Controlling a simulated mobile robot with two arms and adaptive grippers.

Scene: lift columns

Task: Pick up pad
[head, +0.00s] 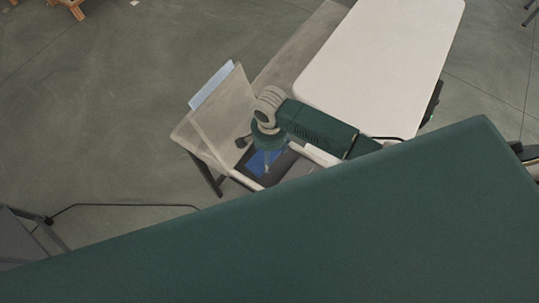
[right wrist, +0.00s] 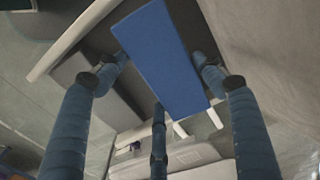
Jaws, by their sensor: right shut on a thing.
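The pad is a flat blue rectangle (head: 257,163) in the head view, seen in a dark-floored, pale-walled recess at the end of the bench. My right gripper (head: 267,168) reaches down over it and hides part of it. In the right wrist view the pad (right wrist: 157,52) lies lengthwise between the fingers of my right gripper (right wrist: 162,65), with a fingertip against each long side and a third finger at its lower end. The gripper is shut on the pad. Whether the pad is clear of the surface under it, I cannot tell. My left gripper is not in view.
A beige upright panel (head: 222,108) stands left of the recess, with a light blue sheet (head: 211,86) behind it. A white tabletop (head: 385,55) lies to the upper right, beside a long beige bench surface (head: 300,50). Open grey floor (head: 100,110) lies to the left.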

